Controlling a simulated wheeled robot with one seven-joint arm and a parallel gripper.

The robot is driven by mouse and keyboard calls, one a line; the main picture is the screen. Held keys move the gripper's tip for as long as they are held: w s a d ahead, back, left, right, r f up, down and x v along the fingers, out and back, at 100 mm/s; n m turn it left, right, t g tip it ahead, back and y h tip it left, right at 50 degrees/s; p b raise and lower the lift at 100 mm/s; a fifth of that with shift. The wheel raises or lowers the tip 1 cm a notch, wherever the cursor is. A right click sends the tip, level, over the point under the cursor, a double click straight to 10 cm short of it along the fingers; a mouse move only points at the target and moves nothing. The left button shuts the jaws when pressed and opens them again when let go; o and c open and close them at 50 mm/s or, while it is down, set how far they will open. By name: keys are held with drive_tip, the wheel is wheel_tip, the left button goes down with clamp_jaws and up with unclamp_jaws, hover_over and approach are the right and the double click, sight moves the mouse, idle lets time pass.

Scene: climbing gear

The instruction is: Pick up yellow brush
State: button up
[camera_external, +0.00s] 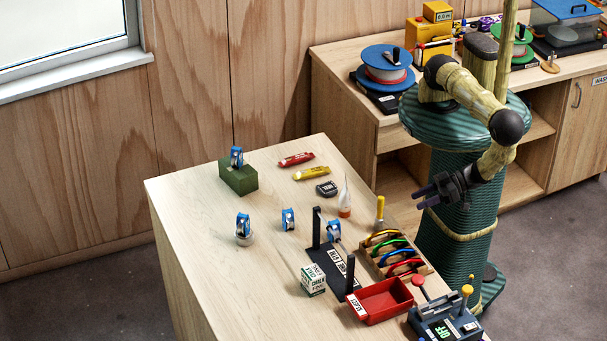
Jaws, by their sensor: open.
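A slim upright item with a yellow top (380,207) stands near the right edge of the table, behind the rack of coloured carabiners. It looks like the yellow brush, though its bristles are too small to make out. My gripper (420,197) is open and empty. In the picture it is to the right of the upright yellow item, apart from it and seemingly above the table's right side, its dark fingers pointing left.
A carabiner rack (425,268), red tray (380,302), black stand (327,258) and switch box (440,326) crowd the table's (190,200) front right. A white-tipped bottle (344,205) stands left of the upright yellow item. Blue-and-white devices and a green block (238,180) are farther left.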

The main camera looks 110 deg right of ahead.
drive_tip(key=s+n+t+y, duration=0.1)
drive_tip(key=s+d+r+n+t, duration=0.1)
drive_tip(key=t, duration=0.1)
drive_tip(key=s+d+r+t+y, duration=0.1)
drive_tip(key=s, duration=0.1)
drive_tip(key=shift+d+n+y, duration=0.15)
drive_tip(key=shift+n+y, duration=0.15)
drive_tip(key=shift+n, duration=0.1)
drive_tip(key=b, duration=0.1)
approach(379, 217)
drive_tip(key=w+d+r, duration=0.1)
drive_tip(key=w+r, duration=0.3)
drive_tip(key=r, duration=0.1)
drive_tip(key=shift+w+f, duration=0.1)
drive_tip(key=shift+w, duration=0.05)
drive_tip(key=w, duration=0.5)
drive_tip(key=shift+f, duration=0.25)
